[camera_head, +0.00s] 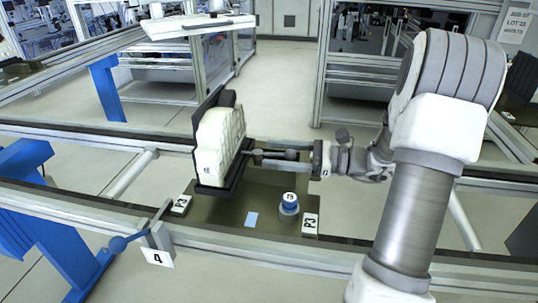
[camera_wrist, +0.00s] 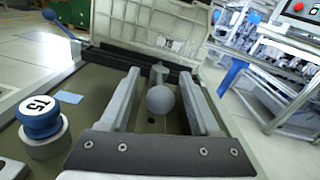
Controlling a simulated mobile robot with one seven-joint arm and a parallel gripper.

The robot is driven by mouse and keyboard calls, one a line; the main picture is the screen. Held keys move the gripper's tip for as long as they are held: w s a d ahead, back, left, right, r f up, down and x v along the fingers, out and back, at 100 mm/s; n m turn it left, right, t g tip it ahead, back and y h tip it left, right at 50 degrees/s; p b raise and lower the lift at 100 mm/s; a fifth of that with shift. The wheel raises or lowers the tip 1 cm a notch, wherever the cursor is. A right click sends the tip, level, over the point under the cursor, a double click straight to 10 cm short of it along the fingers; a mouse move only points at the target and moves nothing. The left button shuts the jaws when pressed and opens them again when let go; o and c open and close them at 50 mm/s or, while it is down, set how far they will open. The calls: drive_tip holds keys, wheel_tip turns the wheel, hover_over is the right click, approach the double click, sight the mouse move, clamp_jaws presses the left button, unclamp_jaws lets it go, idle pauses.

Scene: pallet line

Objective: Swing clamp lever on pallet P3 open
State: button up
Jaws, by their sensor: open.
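Pallet P3 (camera_head: 230,212), an olive plate with a P3 label, sits on the conveyor. A tall off-white part (camera_head: 218,145) stands on it against a black bracket; it also shows at the back of the wrist view (camera_wrist: 150,30). The clamp lever shows in the wrist view as a grey ball knob (camera_wrist: 161,98) on a stem by the bracket's foot. My gripper (camera_head: 262,157) reaches in from the right, low over the pallet. In the wrist view its open fingers (camera_wrist: 158,78) lie either side of the knob, with gaps visible. Contact is not visible.
A blue-topped round post (camera_head: 289,202) stands at the pallet's front right, left of my fingers in the wrist view (camera_wrist: 40,118). A blue-knobbed lever (camera_head: 120,243) is on the front rail by sign 4 (camera_head: 158,258). Conveyor rails run in front and behind.

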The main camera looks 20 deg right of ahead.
drive_tip(key=shift+x, duration=1)
clamp_jaws()
idle(0.8)
